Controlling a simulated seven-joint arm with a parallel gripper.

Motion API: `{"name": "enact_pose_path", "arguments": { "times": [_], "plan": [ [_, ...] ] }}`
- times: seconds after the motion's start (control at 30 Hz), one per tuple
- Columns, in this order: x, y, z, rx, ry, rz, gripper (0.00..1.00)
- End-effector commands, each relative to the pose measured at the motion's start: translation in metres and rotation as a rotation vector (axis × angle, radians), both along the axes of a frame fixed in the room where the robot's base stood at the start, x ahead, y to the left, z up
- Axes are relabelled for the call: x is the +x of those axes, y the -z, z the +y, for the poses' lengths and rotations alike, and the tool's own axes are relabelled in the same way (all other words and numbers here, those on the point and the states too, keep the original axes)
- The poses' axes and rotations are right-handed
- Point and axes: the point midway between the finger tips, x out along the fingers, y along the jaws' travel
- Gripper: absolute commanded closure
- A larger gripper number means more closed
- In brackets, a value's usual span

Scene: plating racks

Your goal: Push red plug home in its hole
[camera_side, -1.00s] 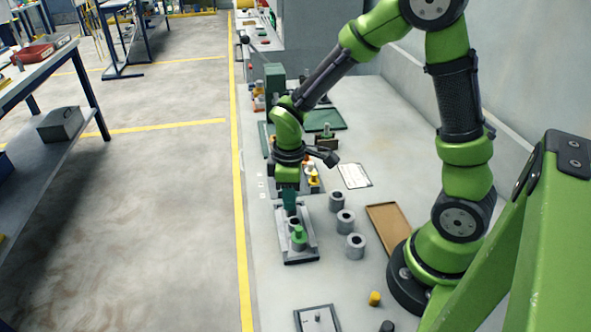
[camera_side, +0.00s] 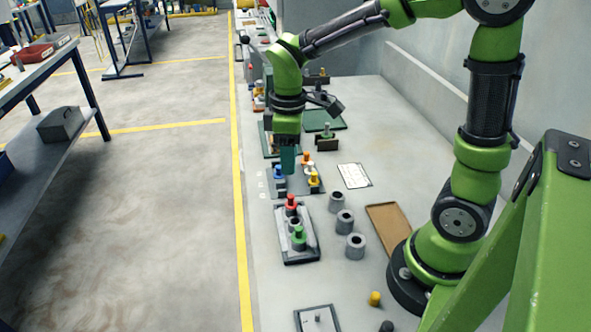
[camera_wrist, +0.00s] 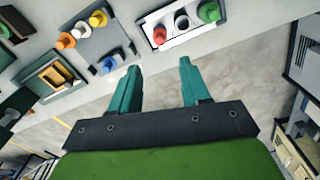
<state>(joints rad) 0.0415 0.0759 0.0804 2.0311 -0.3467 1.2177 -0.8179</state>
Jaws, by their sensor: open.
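The red plug (camera_side: 291,202) stands upright at the far end of a grey rack (camera_side: 300,256). The rack's middle socket (camera_side: 294,222) looks empty, and a green plug (camera_side: 298,236) stands at the near end. In the wrist view the red plug (camera_wrist: 159,36) is at the left end of the rack, ahead of the jaws. I cannot tell how deep it sits in its hole. My gripper (camera_side: 288,172) is raised above the bench, beyond the red plug and apart from it. Its teal fingers (camera_wrist: 155,75) are spread with nothing between them.
A second rack with blue (camera_side: 279,172), orange (camera_side: 306,158) and yellow (camera_side: 313,179) plugs stands just beyond, near my gripper. Several loose grey collars (camera_side: 345,222) stand right of the red plug's rack. A brown tray (camera_side: 376,208) lies farther right. The bench's left edge is close.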

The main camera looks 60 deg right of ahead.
Motion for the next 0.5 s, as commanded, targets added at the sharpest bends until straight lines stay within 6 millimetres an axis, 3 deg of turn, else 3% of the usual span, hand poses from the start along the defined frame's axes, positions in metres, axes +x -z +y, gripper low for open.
{"name": "enact_pose_path", "arguments": {
  "times": [0.2, 0.5],
  "plan": [
    [0.001, -0.041, 0.000, 0.001, 0.001, -0.003, 0.53],
    [0.000, -0.057, 0.000, 0.000, 0.000, 0.001, 0.53]
  ]
}}
